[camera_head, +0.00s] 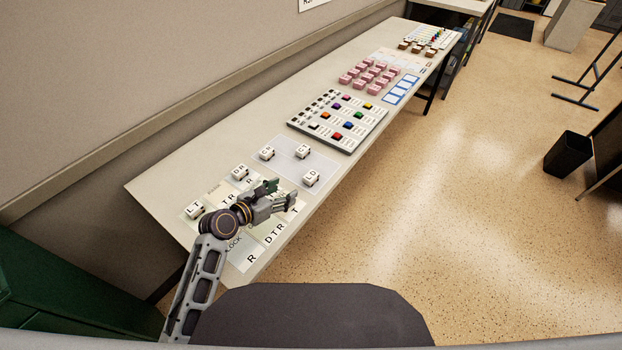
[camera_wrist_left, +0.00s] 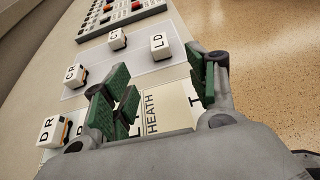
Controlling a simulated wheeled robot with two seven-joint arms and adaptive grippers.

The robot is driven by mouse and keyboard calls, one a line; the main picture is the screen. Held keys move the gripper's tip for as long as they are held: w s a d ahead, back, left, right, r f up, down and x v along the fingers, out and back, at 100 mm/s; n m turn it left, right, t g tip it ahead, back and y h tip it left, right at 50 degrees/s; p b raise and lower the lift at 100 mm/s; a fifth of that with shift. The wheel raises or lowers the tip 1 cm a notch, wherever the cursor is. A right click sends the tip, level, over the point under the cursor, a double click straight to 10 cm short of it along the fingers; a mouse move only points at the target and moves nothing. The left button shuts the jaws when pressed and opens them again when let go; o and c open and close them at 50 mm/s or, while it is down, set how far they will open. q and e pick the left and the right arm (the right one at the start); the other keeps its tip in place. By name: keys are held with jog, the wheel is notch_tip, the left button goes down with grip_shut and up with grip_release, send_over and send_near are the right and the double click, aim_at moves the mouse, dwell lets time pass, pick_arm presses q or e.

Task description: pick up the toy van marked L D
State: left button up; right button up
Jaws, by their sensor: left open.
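The toy van marked L D (camera_head: 311,178) is white and stands on a pale grey mat (camera_head: 325,163) near the table's right edge. It also shows in the left wrist view (camera_wrist_left: 159,46), upright, beyond my left gripper's fingertips. My left gripper (camera_head: 281,195) is open and empty, above the lettered cards and short of the van. In the left wrist view its green-padded fingers (camera_wrist_left: 160,88) stand wide apart. White vans marked C T (camera_head: 302,151), C R (camera_head: 267,153), D R (camera_head: 240,172) and L T (camera_head: 194,210) stand nearby. My right gripper is not in view.
Lettered cards (camera_head: 272,238) lie under and around my left arm. Beyond the mat are a board with coloured blocks (camera_head: 338,120), pink blocks (camera_head: 369,76) and blue-edged cards (camera_head: 401,89). The wall runs along the table's left side; open floor (camera_head: 450,200) lies to the right.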

pick_arm(q)
send_near(306, 179)
jog(key=x, duration=0.3)
jog(key=shift+d, duration=0.15)
jog(key=shift+w+d+f, duration=0.25)
jog(key=shift+w+d, duration=0.15)
jog(key=shift+w, duration=0.15)
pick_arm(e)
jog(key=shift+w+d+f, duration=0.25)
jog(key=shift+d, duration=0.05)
pick_arm(q)
jog(key=shift+b+x, duration=0.45)
jog(key=shift+x, duration=1.45)
jog(key=shift+w+d+f, duration=0.35)
jog(key=shift+w+d, duration=0.05)
jog(key=shift+w, duration=0.05)
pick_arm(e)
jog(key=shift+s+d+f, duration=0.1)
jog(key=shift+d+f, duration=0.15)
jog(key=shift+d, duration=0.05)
pick_arm(q)
jog(key=shift+c, duration=0.3)
